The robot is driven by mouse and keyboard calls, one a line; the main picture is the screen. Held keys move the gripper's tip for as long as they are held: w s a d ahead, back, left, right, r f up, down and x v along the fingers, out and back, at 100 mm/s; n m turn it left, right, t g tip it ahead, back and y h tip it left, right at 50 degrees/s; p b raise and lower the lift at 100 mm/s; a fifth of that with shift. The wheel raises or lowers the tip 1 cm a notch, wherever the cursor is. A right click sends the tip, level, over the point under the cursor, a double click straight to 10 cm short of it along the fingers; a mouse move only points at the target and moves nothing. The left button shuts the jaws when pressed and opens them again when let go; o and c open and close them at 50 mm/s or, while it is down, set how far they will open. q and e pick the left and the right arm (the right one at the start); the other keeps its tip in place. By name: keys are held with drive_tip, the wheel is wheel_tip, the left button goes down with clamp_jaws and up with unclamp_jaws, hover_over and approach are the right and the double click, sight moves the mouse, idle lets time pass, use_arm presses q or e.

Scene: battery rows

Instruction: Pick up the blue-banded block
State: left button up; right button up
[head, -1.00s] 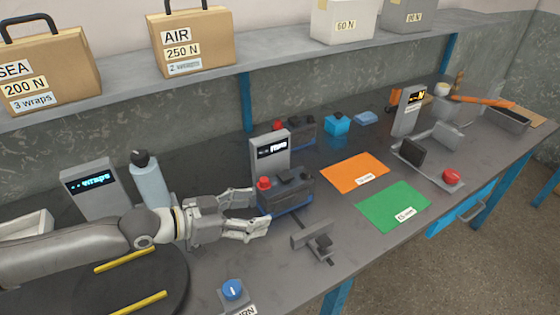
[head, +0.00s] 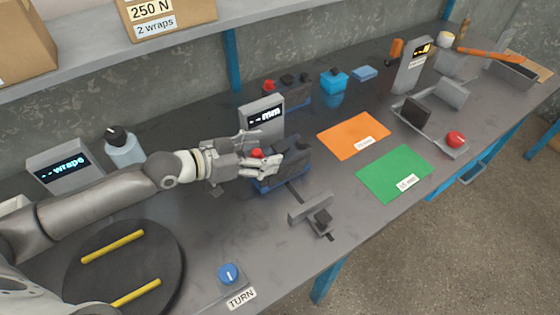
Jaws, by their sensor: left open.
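A dark block with a blue band along its base (head: 297,167) and a red cap stands on the workbench in front of a grey display post. My left gripper (head: 266,150) is open at the left side of this block, with its fingers over and in front of part of it. The fingers hide the block's left part, and I cannot tell whether they touch it. A second dark block with a red cap and some blue low down (head: 294,94) stands farther back. My right gripper is not in view.
The grey display post (head: 262,117) stands close behind the block. A sliding-jaw fixture (head: 312,212) is just in front. Orange (head: 345,138) and green (head: 388,180) mats lie to the right. A black turntable (head: 125,275) and blue knob (head: 228,272) are front left.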

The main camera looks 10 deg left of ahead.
sight(273, 148)
use_arm(q)
drive_tip(key=shift+w+d, duration=0.2)
drive_tip(key=shift+d, duration=0.1)
drive_tip(key=shift+p+x, duration=0.7)
drive_tip(key=shift+x, duration=1.6)
clamp_jaws()
drive_tip(key=shift+w+d+r, duration=0.1)
drive_tip(key=shift+r, duration=0.2)
